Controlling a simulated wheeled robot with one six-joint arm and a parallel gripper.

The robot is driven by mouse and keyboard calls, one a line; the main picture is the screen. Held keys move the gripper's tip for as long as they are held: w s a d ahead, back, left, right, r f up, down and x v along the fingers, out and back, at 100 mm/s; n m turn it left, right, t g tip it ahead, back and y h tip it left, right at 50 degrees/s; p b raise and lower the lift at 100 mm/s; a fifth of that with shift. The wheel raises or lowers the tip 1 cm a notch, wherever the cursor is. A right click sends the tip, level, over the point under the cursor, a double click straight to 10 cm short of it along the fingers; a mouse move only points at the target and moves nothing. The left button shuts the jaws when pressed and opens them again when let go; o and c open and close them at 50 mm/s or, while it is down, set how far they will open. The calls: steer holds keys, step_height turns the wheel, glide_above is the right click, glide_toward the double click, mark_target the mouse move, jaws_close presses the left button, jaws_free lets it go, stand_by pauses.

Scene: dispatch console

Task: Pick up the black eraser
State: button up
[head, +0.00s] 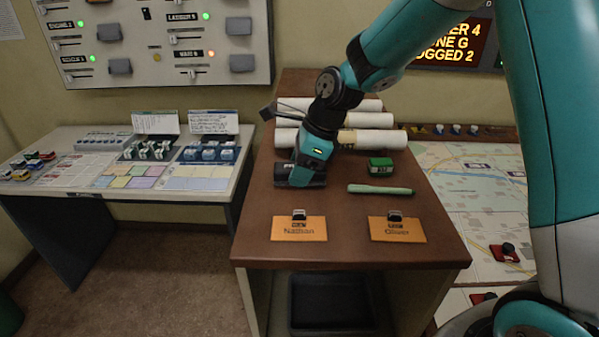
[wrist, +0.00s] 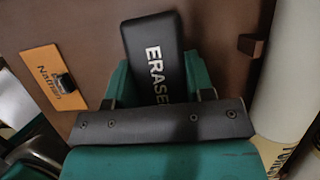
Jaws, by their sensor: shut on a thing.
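The black eraser (wrist: 158,55) shows in the wrist view between the two green fingers of my gripper (wrist: 158,85), with white lettering reading "ERASE" and its lower end hidden by the gripper body. In the head view the black eraser (head: 292,180) is at the left side of the brown desk top, partly covered by my gripper (head: 308,178). My gripper is shut on the eraser, pointing down at it. I cannot tell whether the eraser still touches the desk.
A green marker (head: 380,189) and a green box (head: 380,166) lie right of my gripper. Rolled papers (head: 375,139) lie behind it. Orange cards (head: 299,230) and (head: 397,230) lie at the front, each with a small dark object. The desk's front middle is clear.

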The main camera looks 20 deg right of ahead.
steer(key=shift+r, duration=0.1)
step_height(320, 180, up, 20)
stand_by(0.5)
